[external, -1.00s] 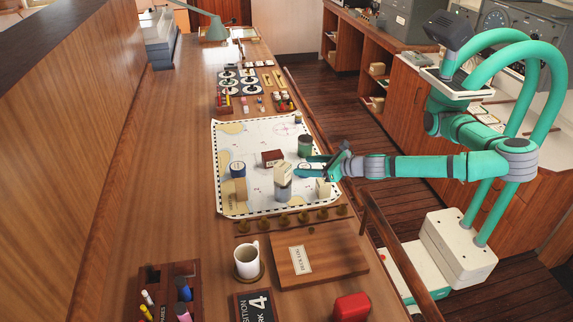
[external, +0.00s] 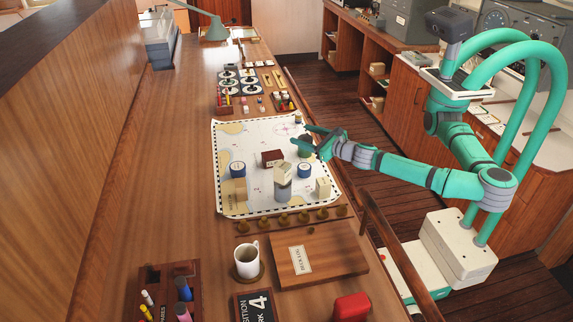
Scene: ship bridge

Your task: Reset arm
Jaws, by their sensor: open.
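My gripper (external: 311,139) is open and empty. It is raised over the right edge of the chart (external: 230,200), and its fingers point left.
The chart also bears a dark red box (external: 271,158), a second blue tin (external: 237,170), a cream-topped canister (external: 283,184) and a cream block (external: 323,187). A white mug (external: 246,260) stands nearer. A wooden rail (external: 378,225) edges the desk.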

